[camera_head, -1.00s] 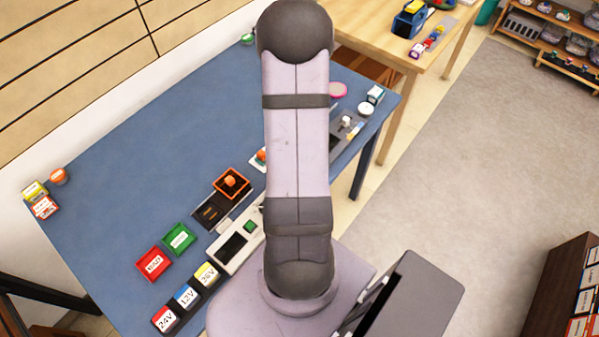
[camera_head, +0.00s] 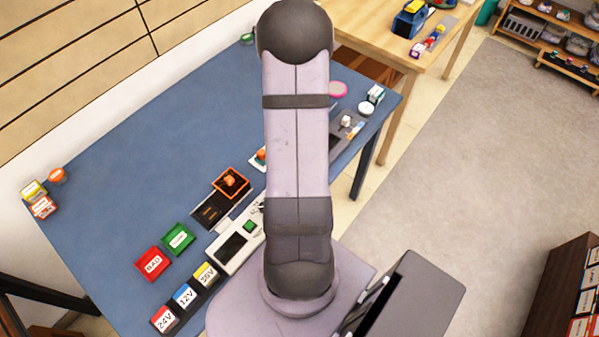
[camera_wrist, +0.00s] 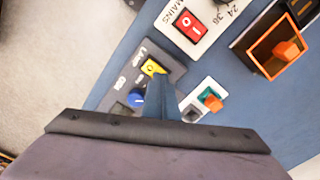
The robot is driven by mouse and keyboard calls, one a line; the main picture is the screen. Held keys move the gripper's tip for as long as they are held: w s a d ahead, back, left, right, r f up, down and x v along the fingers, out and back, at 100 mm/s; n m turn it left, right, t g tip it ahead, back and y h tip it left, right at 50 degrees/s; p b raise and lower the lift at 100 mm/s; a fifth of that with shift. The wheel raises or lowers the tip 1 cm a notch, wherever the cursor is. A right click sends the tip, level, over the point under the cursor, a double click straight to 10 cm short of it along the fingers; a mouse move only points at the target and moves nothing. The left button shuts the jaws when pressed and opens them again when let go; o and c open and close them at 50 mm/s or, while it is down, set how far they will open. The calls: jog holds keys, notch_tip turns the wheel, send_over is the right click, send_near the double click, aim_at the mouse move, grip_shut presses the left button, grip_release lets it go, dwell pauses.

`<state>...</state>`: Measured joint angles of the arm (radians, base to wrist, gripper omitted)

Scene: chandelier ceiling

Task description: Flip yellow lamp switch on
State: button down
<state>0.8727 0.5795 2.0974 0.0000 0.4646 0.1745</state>
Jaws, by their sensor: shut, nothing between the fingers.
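The yellow lamp switch (camera_wrist: 154,67) is a small rocker on a dark grey panel (camera_wrist: 116,75) marked LAMP in the wrist view. My gripper (camera_wrist: 160,80) is shut and empty. Its fingertips are right beside the near edge of the yellow switch in the picture and cover part of it. I cannot tell whether they touch it. Which way the rocker is tilted is not clear. A blue knob (camera_wrist: 138,97) marked DIM sits on the same panel, just left of the fingers. In the head view my arm hides the gripper and the yellow switch.
A white MAINS panel (camera_wrist: 211,29) with a red rocker (camera_wrist: 188,25) lies beyond the lamp panel. A small white box (camera_wrist: 205,91) with a teal and orange part is right of the fingers. An orange bin (camera_wrist: 249,39) stands farther right. The blue table (camera_head: 130,140) has free room at its left.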

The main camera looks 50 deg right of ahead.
jog(key=shift+f+b, duration=0.3)
jog(key=shift+f, duration=0.15)
jog(key=shift+r, duration=0.15)
notch_tip(320, 180, up, 7)
jog(key=p, duration=0.6)
dwell(0.4)
dwell(0.4)
jog(key=s+a+r+n+g+y, duration=0.1)
jog(key=s+a+n+g+y, duration=0.1)
jog(key=s+a, duration=0.75)
jog(key=w+a+r+n+t+h, duration=0.1)
jog(key=w+a+r+n, duration=0.3)
jog(key=a, duration=0.5)
jog(key=w+a+r+n+t+h, duration=0.1)
jog(key=w+a+r+n, duration=0.3)
jog(key=a, duration=0.5)
notch_tip(320, 180, up, 2)
jog(key=shift+w+r+n, duration=0.1)
jog(key=shift+w+n, duration=0.1)
jog(key=shift+n, duration=0.8)
